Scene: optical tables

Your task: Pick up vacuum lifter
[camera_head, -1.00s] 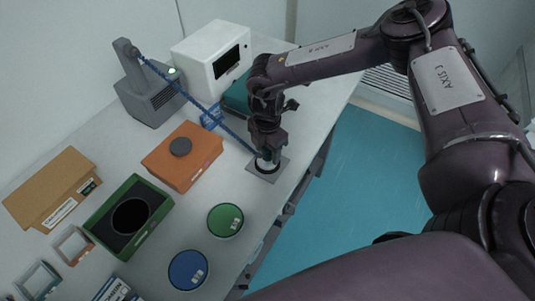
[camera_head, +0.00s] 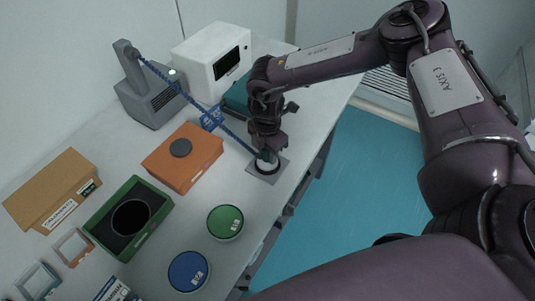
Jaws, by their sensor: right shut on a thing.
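The vacuum lifter (camera_head: 266,164) stands on a grey square base plate (camera_head: 253,168) near the table's right edge. A blue coiled hose (camera_head: 232,135) runs from its top to a grey pump unit (camera_head: 150,95) with a green light at the back. My right gripper (camera_head: 266,152) points down over the lifter and is shut on its upper part. The fingers hide much of the lifter, and I cannot tell whether its bottom touches the plate. My left gripper is not in view.
An orange box (camera_head: 196,163) with a dark disc stands left of the lifter. A green tray (camera_head: 155,225), a green round container (camera_head: 225,222) and a blue one (camera_head: 188,271) are nearer. A white device (camera_head: 208,55) stands behind. Bare table lies around the base plate.

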